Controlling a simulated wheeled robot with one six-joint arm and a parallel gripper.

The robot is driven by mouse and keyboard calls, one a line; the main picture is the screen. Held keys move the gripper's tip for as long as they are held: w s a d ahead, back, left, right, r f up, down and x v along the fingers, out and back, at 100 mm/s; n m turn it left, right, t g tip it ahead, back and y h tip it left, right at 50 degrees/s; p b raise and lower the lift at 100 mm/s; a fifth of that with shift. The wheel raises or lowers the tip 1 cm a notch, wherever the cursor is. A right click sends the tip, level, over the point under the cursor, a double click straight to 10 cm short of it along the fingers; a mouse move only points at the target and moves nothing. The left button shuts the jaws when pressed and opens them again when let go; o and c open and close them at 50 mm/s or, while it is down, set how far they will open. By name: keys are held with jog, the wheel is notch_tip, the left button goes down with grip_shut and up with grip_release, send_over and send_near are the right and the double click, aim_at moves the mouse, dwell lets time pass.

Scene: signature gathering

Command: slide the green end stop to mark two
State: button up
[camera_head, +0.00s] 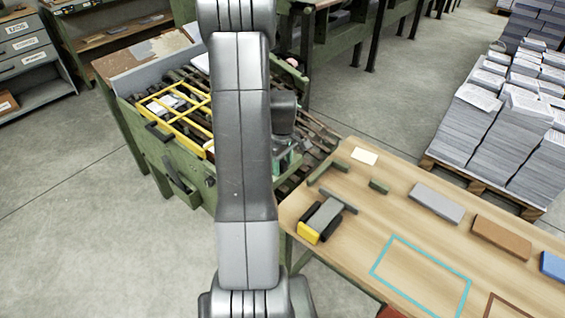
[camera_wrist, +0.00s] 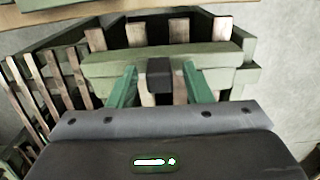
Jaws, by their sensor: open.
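In the wrist view a green bar (camera_wrist: 220,56), which looks like the end stop, lies across the wooden slats of the feeder bed. A dark block (camera_wrist: 159,82) stands out from its middle. My gripper (camera_wrist: 159,72) is open. Its two green fingers are on either side of the dark block, with gaps between them and it. I cannot tell whether the fingertips touch the bar. In the head view my gripper (camera_head: 287,162) is low over the right side of the slatted bed, partly hidden by my arm. The end stop is not clear there, and I cannot make out any marks.
A yellow frame (camera_head: 180,119) lies on the bed left of my arm. On the right, a wooden table (camera_head: 355,215) carries a grey block (camera_head: 436,203), a brown block (camera_head: 502,236) and a yellow-and-black tool (camera_head: 309,232). Paper stacks (camera_head: 500,140) stand on a pallet behind.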

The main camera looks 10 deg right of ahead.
jog(key=shift+c, duration=0.3)
grip_shut()
jog(key=w+a, duration=0.2)
jog(key=shift+w, duration=0.35)
jog(key=shift+o, duration=0.3)
grip_release()
jog(key=shift+w+a, duration=0.1)
